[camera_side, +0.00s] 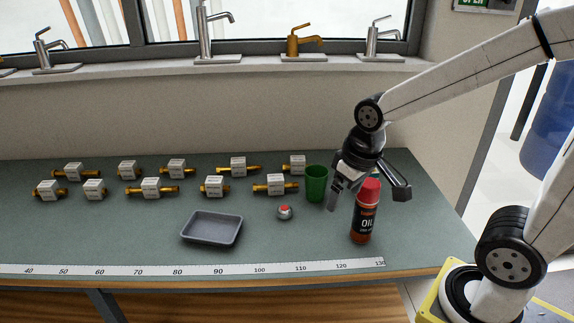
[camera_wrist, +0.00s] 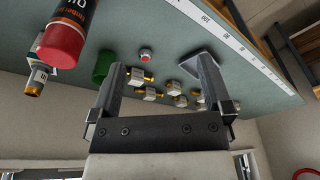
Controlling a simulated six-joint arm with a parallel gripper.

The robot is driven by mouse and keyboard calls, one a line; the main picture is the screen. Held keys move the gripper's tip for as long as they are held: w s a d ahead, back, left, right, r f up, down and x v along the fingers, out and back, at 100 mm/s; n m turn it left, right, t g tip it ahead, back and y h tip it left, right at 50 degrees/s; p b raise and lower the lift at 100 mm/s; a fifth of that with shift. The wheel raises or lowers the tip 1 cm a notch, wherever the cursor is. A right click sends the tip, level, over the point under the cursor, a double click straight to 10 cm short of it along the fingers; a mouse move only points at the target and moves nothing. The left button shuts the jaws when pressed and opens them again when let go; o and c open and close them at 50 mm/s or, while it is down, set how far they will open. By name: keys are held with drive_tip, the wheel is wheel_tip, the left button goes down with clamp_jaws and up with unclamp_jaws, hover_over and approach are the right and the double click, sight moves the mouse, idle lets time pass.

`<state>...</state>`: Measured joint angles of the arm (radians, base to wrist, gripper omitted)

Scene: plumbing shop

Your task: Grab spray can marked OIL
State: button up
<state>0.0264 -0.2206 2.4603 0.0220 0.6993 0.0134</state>
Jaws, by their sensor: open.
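The spray can marked OIL (camera_side: 362,222) stands upright near the right end of the bench, with a dark body and a red cap. In the wrist view the can (camera_wrist: 70,32) is at the upper left, outside and left of my fingers. My gripper (camera_side: 366,194) is open and empty, pointing down just behind the can in the side view, where the can's cap partly overlaps it. In the wrist view my gripper (camera_wrist: 161,65) shows two spread fingers with nothing held between them.
A green cup (camera_side: 316,184) stands just left of my gripper. A small red-topped object (camera_side: 284,212) and a grey tray (camera_side: 212,228) lie farther left. Several brass fittings with white labels (camera_side: 238,167) stand in rows behind. A ruler (camera_side: 200,269) runs along the front edge.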

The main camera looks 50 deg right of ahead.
drive_tip(key=d+f+m+g, duration=0.1)
drive_tip(key=d+m+g, duration=0.1)
drive_tip(key=d+m, duration=0.15)
drive_tip(key=m+t+y, duration=0.6)
drive_tip(key=m+y, duration=0.6)
drive_tip(key=m, duration=0.8)
approach(370, 186)
drive_tip(key=shift+w+a+f+n, duration=0.25)
drive_tip(key=shift+w+f, duration=0.55)
drive_tip(key=shift+w, duration=0.05)
drive_tip(key=shift+x, duration=3.9)
drive_tip(key=shift+f, duration=0.15)
clamp_jaws()
